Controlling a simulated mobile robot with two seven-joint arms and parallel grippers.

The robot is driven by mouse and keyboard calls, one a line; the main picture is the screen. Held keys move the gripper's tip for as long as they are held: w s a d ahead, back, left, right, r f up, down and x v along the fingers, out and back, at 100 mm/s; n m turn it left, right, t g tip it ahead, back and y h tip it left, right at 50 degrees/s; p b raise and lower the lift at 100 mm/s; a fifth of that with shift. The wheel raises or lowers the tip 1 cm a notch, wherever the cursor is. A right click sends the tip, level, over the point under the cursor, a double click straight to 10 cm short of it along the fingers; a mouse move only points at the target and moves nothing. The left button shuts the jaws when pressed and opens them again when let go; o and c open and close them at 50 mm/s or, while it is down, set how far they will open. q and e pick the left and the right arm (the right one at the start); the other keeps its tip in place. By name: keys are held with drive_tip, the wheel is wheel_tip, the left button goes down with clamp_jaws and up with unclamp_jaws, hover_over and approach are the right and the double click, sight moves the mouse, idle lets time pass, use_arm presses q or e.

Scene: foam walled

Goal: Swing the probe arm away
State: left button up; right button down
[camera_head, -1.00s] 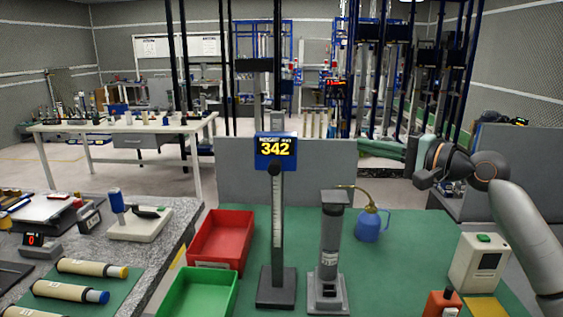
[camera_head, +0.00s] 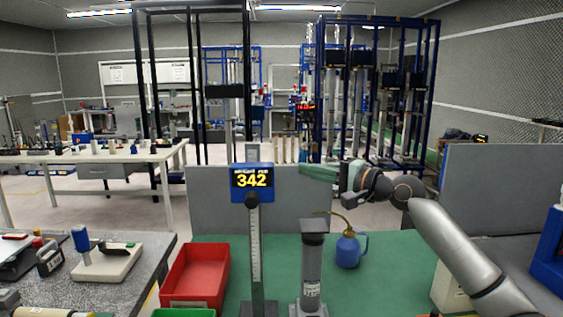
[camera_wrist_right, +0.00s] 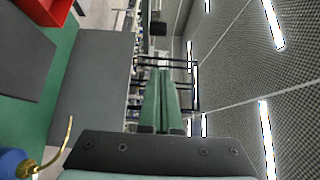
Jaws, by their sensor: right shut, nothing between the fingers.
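The height gauge is a dark upright column with a pale scale (camera_head: 256,240) and a blue display (camera_head: 252,182) reading 342. A round dark knob sits just below the display. I cannot make out a separate probe arm. My right gripper (camera_head: 303,169) reaches in from the right with its green fingers shut and empty. In the picture its tips lie a little right of the display, apart from it. The shut fingers also show in the right wrist view (camera_wrist_right: 162,75). A small black block (camera_wrist_right: 158,28) appears beyond them; I cannot tell what it is. My left gripper is out of view.
A grey cylinder on a stand (camera_head: 312,265) is right of the gauge, below my right gripper. A blue oil can (camera_head: 348,250) with a brass spout stands behind it. A red bin (camera_head: 197,275) is left of the gauge. A grey panel (camera_head: 215,210) stands behind the table.

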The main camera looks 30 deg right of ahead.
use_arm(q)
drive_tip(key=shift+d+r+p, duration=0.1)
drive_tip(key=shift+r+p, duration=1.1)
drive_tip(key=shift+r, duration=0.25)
use_arm(e)
drive_tip(key=w+a, duration=0.4)
drive_tip(key=shift+w+a, duration=0.3)
drive_tip(key=shift+w, duration=0.1)
drive_tip(key=shift+d, duration=0.1)
